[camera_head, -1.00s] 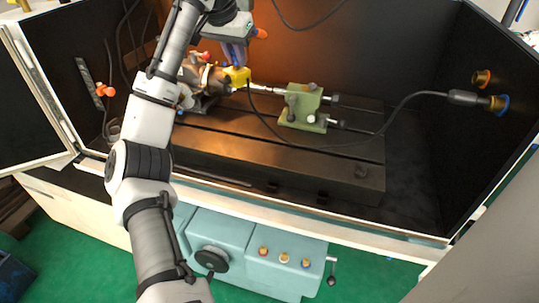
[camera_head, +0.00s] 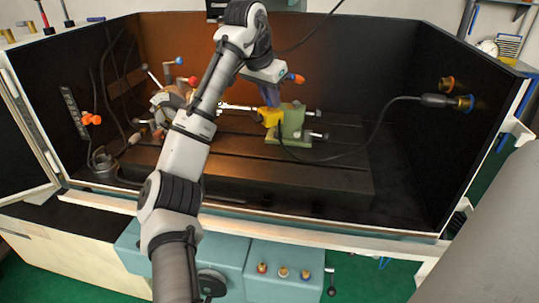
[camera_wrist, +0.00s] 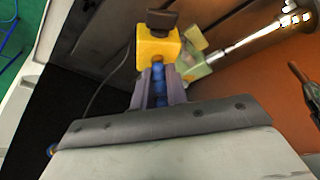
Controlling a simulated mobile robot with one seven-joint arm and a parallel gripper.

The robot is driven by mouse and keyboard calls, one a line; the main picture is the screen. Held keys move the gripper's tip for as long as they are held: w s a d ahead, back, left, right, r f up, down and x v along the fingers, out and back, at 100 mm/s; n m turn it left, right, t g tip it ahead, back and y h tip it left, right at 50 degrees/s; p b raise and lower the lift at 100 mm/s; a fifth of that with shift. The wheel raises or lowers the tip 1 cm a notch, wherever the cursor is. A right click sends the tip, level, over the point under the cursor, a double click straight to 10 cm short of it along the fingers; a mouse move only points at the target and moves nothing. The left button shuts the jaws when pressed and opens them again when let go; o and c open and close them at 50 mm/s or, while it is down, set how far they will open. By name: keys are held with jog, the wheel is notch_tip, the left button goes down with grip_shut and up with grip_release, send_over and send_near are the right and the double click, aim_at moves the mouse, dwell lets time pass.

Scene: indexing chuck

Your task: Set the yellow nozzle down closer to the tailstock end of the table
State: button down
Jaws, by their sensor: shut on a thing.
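The yellow nozzle (camera_head: 270,116) is in my gripper (camera_head: 270,100), which is shut on it. It shows in front of the left side of the green tailstock (camera_head: 292,124). In the wrist view the yellow nozzle (camera_wrist: 158,50) sits at the tips of my gripper (camera_wrist: 158,72), with a dark knob on it. The green tailstock (camera_wrist: 203,66) is just beside and behind it there. I cannot tell whether the nozzle touches the table (camera_head: 240,155) or the tailstock.
A metal rod (camera_head: 240,107) runs from the chuck (camera_head: 170,100) at the left toward the tailstock. A black hose (camera_head: 375,125) leads from the nozzle area to a fitting (camera_head: 440,100) on the right wall. The slotted table's right end is clear.

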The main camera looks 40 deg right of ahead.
notch_tip(320, 180, down, 15)
jog(key=shift+f+p, duration=0.15)
jog(key=shift+p, duration=0.5)
jog(key=c, duration=1.4)
grip_release()
jog(key=shift+f, duration=0.15)
jog(key=b+v, duration=0.1)
jog(key=v, duration=1.1)
